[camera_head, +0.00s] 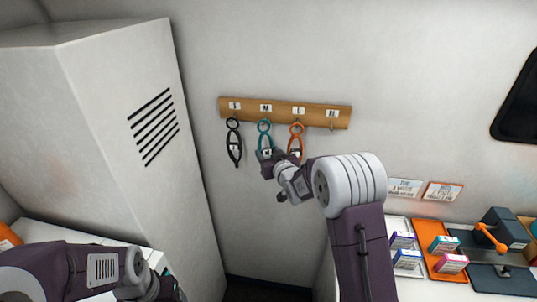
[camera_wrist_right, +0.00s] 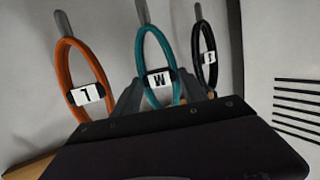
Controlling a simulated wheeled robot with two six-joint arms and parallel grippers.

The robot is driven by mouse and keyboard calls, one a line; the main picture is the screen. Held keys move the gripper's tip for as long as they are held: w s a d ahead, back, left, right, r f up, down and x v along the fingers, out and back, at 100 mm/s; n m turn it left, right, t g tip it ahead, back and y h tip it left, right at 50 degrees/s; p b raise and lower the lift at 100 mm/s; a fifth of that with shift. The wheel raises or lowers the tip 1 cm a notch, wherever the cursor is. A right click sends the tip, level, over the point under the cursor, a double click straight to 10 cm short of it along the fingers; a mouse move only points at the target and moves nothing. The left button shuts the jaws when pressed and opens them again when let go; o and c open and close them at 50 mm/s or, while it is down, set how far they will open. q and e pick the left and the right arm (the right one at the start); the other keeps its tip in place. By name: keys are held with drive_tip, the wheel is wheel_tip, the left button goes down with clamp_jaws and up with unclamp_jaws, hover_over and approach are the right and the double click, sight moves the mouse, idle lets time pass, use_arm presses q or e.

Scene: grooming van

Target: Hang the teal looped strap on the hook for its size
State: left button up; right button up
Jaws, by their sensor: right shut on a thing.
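The teal looped strap (camera_head: 265,140) hangs down at the hook under the M label, its upper loop at the hook. It carries an M tag in the right wrist view (camera_wrist_right: 139,55). There its loop meets the tip of the middle hook; whether the loop is fully over it I cannot tell. The wooden hook rack (camera_head: 283,110) has labels S, M, L and XL. My left gripper (camera_head: 163,290) is low at the left, its fingers mostly cut off.
A black strap (camera_head: 234,150) hangs on the S hook and an orange strap (camera_head: 296,140) on the L hook, both close beside my right gripper. The XL hook (camera_head: 331,126) is bare. A white cabinet (camera_head: 110,130) stands at left; a counter with boxes on an orange tray (camera_head: 428,262) is at right.

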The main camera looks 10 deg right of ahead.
drive_tip(key=o, duration=1.6)
drive_tip(key=shift+c, duration=0.2)
